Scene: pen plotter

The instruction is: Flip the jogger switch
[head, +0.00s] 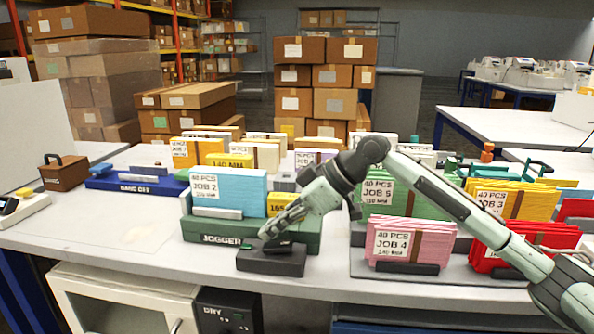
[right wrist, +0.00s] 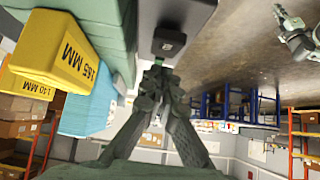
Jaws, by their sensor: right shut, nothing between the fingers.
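The jogger (head: 215,235) is a dark green tray labelled JOGGER on the table. It holds a light blue JOB 2 stack (head: 228,187) and a yellow block (head: 280,203). A dark switch box (head: 271,262) stands in front of its right part and also shows in the right wrist view (right wrist: 168,42). My right gripper (head: 267,234) is shut and empty, its fingertips at the top of the box; contact is unclear. The switch's rocker position cannot be made out. A gripper-like part, perhaps my left gripper (right wrist: 297,38), shows at the upper right of the right wrist view.
Job stacks in green (head: 390,190), pink (head: 415,242) and red (head: 510,242) crowd the right side under my arm. A blue BAND OFF device (head: 135,180) stands at the left. The table's front left (head: 105,225) is clear.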

